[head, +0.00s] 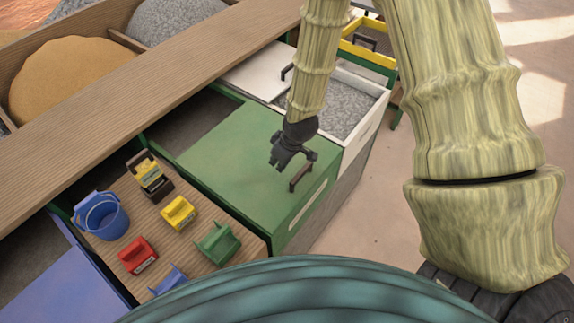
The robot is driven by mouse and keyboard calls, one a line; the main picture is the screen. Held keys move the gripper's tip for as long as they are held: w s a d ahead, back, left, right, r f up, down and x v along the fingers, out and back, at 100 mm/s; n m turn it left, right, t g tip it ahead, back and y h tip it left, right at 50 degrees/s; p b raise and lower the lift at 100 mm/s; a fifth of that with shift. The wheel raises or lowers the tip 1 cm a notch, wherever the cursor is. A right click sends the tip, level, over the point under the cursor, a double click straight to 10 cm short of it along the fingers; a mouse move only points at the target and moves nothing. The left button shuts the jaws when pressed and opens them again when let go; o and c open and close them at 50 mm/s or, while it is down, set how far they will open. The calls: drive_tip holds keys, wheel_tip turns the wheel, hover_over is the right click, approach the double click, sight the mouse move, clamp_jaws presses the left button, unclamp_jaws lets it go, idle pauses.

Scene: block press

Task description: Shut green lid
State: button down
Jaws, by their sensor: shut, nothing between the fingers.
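The green lid (225,150) lies flat over a green-sided bin (310,212) in the middle of the head view. A dark opening (190,122) shows past the lid's far left edge, partly under the wooden plank. The lid's dark handle (301,178) stands near its front right edge. My gripper (279,160) is shut and empty, just left of the handle, over the lid. Whether it touches the lid or handle I cannot tell.
A wooden plank (150,70) crosses behind the lid. A wooden shelf to the left holds a blue bucket (102,216) and red (138,255), yellow (179,213) and green (217,243) blocks. A blue lid (75,280) lies at lower left. A white lid (262,70) and gravel bin (345,105) stand behind.

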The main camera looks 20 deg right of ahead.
drive_tip(key=shift+a+r, duration=0.1)
drive_tip(key=shift+r, duration=0.4)
drive_tip(key=b+v, duration=0.2)
drive_tip(key=v, duration=0.7)
drive_tip(key=shift+s+d, duration=0.2)
drive_tip(key=shift+d, duration=0.1)
drive_tip(key=shift+f, duration=0.1)
